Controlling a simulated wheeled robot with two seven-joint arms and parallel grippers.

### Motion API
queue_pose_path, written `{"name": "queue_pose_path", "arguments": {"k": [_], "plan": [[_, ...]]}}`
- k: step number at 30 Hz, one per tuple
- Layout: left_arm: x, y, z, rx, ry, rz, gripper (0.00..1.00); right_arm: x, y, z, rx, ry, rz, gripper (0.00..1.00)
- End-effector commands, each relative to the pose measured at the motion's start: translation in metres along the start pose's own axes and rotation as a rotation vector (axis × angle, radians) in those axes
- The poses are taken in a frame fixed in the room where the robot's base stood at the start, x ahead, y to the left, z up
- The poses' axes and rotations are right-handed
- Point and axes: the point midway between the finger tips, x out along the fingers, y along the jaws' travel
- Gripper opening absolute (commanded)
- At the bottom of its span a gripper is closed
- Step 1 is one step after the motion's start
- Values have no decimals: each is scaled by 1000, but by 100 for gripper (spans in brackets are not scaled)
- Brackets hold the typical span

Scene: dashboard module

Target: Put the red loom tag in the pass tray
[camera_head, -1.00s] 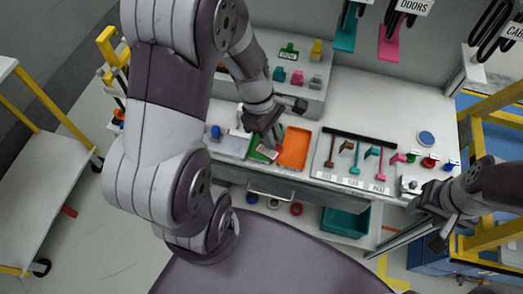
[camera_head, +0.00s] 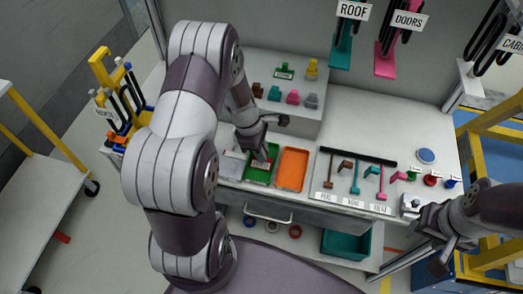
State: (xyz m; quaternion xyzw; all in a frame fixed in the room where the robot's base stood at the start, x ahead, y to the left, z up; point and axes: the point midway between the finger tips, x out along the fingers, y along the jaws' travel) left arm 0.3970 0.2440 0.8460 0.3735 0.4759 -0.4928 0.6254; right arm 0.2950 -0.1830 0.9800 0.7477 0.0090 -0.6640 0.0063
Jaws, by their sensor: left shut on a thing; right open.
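My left gripper (camera_head: 258,150) is low over the green tray (camera_head: 256,178) on the workbench. It is shut on the red loom tag (camera_head: 261,164), a small red piece with a pale label, which shows at the fingertips above or in the green tray; I cannot tell whether it touches the tray floor. No wording is readable on the green tray. My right gripper (camera_head: 441,260) is open and empty at the lower right, in front of the bench.
An orange tray (camera_head: 292,168) stands right of the green one. A raised shelf (camera_head: 266,107) with small coloured parts is behind. A teal bin (camera_head: 345,244) sits below the bench.

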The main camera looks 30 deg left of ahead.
Motion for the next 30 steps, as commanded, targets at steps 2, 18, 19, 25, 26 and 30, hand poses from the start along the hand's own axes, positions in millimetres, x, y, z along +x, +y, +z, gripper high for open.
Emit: {"name": "queue_pose_path", "arguments": {"k": [2, 18, 19, 25, 26, 30], "plan": [[1, 1, 0, 2, 0, 2, 0, 0, 0, 0, 0, 0, 0, 52], [4, 0, -1, 2, 0, 2, 41, 2, 0, 0, 0, 0, 0, 52], [4, 0, -1, 2, 0, 2, 41, 2, 0, 0, 0, 0, 0, 52], [-13, 2, 0, 2, 0, 6, 41, -2, 0, 0, 0, 0, 0, 52], [-20, 2, 1, 4, 0, 6, 41, -3, 0, 0, 0, 0, 0, 52], [-59, 2, 0, 2, 1, 8, 41, -6, 0, -1, 0, 0, 0, 52]]}}
